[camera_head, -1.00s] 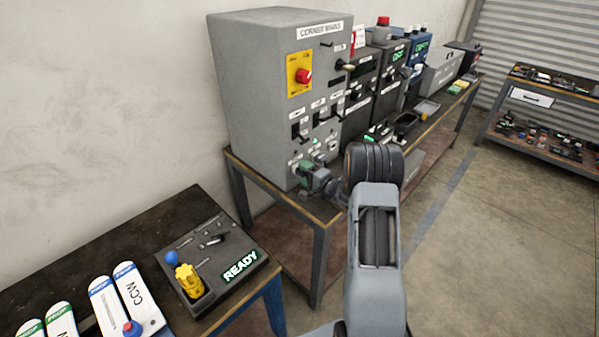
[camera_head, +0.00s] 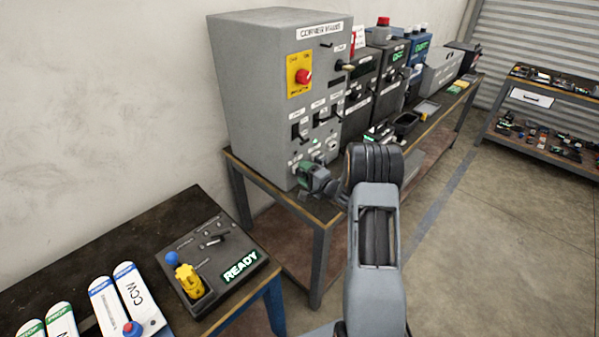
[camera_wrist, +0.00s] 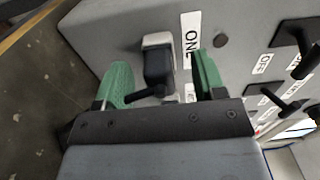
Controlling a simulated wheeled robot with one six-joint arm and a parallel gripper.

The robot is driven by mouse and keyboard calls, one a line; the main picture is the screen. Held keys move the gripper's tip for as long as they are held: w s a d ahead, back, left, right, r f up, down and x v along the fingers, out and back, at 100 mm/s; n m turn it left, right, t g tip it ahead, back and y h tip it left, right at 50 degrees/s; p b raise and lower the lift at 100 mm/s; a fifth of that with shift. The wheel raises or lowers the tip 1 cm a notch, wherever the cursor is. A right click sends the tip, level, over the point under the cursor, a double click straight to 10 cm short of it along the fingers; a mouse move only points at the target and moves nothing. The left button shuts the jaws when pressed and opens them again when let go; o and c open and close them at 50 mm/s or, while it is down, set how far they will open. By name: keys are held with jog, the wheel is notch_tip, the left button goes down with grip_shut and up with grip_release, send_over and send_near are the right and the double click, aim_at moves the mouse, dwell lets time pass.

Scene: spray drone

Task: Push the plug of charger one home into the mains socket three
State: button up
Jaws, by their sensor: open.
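The grey mains cabinet (camera_head: 250,100) stands on the far bench with switches and small labels on its front. My gripper (camera_head: 312,178) is at the cabinet's lower front corner. In the wrist view my gripper (camera_wrist: 163,72) is open, one green finger on each side of a black plug (camera_wrist: 158,70) with a gap on both sides. The plug sits at a light grey socket (camera_wrist: 157,40) on the cabinet face, beside a label reading ONE (camera_wrist: 191,40). A short black cord end points down-left from the plug. I cannot tell how deep the plug sits.
Black switches with OFF labels (camera_wrist: 262,64) stick out to the right of the socket. A red button (camera_head: 304,76) on a yellow plate is higher on the cabinet. A control box reading READY (camera_head: 240,266) lies on the near table. The floor at right is clear.

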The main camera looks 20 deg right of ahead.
aim_at(306, 174)
grip_shut()
dwell(0.7)
jog(key=shift+s, duration=0.1)
jog(key=shift+p+v, duration=0.75)
jog(key=shift+v, duration=2.15)
